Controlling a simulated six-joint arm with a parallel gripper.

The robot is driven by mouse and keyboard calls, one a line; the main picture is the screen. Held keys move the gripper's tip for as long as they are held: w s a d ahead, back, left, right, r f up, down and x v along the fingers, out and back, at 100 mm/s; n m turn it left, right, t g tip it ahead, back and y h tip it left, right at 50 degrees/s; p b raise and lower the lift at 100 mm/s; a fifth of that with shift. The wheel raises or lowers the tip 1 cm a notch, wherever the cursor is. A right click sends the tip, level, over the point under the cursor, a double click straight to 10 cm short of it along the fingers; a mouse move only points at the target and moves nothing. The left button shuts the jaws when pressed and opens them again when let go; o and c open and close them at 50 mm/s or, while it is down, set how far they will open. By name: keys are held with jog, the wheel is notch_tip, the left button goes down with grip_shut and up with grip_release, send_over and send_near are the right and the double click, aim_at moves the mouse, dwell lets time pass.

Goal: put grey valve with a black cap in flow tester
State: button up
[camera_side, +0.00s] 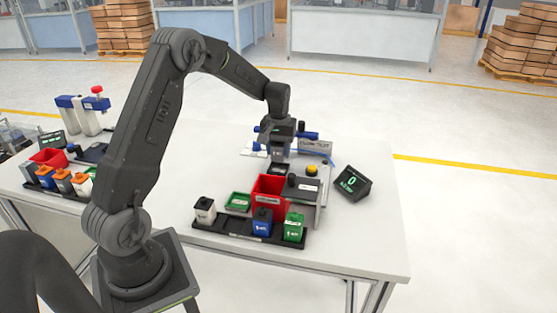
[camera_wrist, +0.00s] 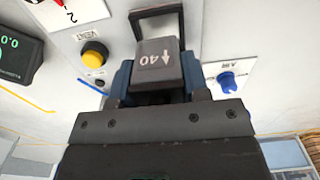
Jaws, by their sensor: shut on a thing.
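My gripper (camera_side: 277,152) is shut on a grey valve (camera_wrist: 156,64) marked "40" with an arrow. In the wrist view the valve sits between my two blue fingers; its black cap cannot be made out. The flow tester (camera_side: 315,147) stands at the back of the table, with blue parts beside my gripper. In the wrist view its pale panel (camera_wrist: 215,108) shows a yellow button, a blue knob and a black rectangular frame (camera_wrist: 191,22) just beyond the valve. I cannot tell whether the valve touches the frame.
A red bin (camera_side: 268,190) stands in front of my gripper. A black display (camera_side: 352,183) stands at right.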

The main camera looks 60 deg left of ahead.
aim_at(279, 160)
jog(key=shift+f, duration=1.95)
jog(key=shift+f, duration=0.1)
jog(key=o, duration=1)
jog(key=shift+f, duration=0.1)
jog(key=shift+c, duration=0.2)
